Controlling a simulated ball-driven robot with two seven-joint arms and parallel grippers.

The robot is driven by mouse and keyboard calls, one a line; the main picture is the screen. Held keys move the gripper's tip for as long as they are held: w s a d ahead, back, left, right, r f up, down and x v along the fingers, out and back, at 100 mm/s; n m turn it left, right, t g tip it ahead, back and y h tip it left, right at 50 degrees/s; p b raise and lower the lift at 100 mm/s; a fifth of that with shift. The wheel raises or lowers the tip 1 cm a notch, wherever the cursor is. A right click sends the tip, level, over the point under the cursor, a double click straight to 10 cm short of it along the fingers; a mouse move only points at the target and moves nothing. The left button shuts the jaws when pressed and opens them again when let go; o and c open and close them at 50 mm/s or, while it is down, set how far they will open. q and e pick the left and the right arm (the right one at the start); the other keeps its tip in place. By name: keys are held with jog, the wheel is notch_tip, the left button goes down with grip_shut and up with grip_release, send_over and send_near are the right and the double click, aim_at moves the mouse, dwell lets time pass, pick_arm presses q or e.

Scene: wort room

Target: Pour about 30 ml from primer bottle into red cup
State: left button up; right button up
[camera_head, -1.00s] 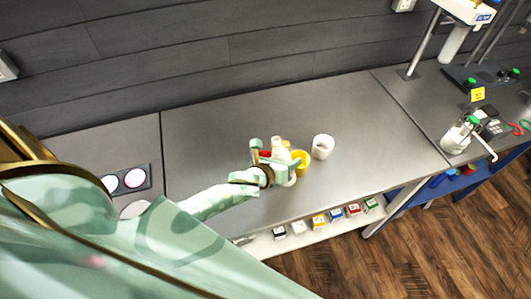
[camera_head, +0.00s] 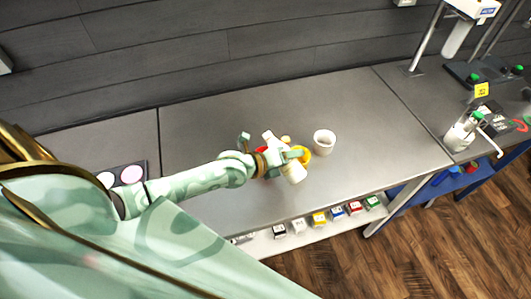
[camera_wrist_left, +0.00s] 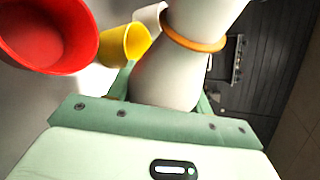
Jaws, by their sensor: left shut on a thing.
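My left gripper (camera_head: 279,153) is shut on the white primer bottle (camera_head: 294,172) over the bench. The bottle is tilted, its base toward the lower right and its upper end toward the upper left. In the left wrist view the bottle (camera_wrist_left: 165,80) shows an orange ring, and its mouth is out of frame. The red cup (camera_head: 261,149) is mostly hidden behind the gripper. In the left wrist view the red cup (camera_wrist_left: 45,35) is beside the bottle, upper left. I cannot tell whether liquid is flowing. My right gripper is not in view.
A yellow cup (camera_head: 304,154) stands close to the gripper, and a white cup (camera_head: 324,141) stands right of it. Several small coloured boxes (camera_head: 319,219) line the shelf below the front edge. A pump bottle (camera_head: 462,134) stands far right. The back of the bench (camera_head: 215,120) is clear.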

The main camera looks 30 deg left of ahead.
aim_at(299, 163)
pick_arm(q)
jog(key=shift+d+r+n+h+b, duration=0.35)
jog(key=shift+r+n+h+b, duration=0.35)
jog(key=shift+b, duration=0.4)
jog(key=b, duration=0.1)
jog(key=f+n+b, duration=0.1)
jog(key=b, duration=0.1)
jog(key=shift+s+d+f+h, duration=0.15)
jog(key=shift+f+h, duration=0.15)
jog(key=shift+d+f+n+b, duration=0.1)
jog(key=shift+n+b, duration=0.2)
jog(key=shift+b, duration=0.6)
jog(key=shift+n+h+b, duration=0.6)
jog(key=shift+n+b, duration=0.1)
jog(key=shift+b, duration=0.7)
jog(key=shift+d, duration=0.1)
jog(key=shift+d+r, duration=0.1)
jog(key=shift+r, duration=0.1)
jog(key=shift+d, duration=0.45)
jog(key=shift+s+d, duration=0.1)
jog(key=shift+d, duration=0.4)
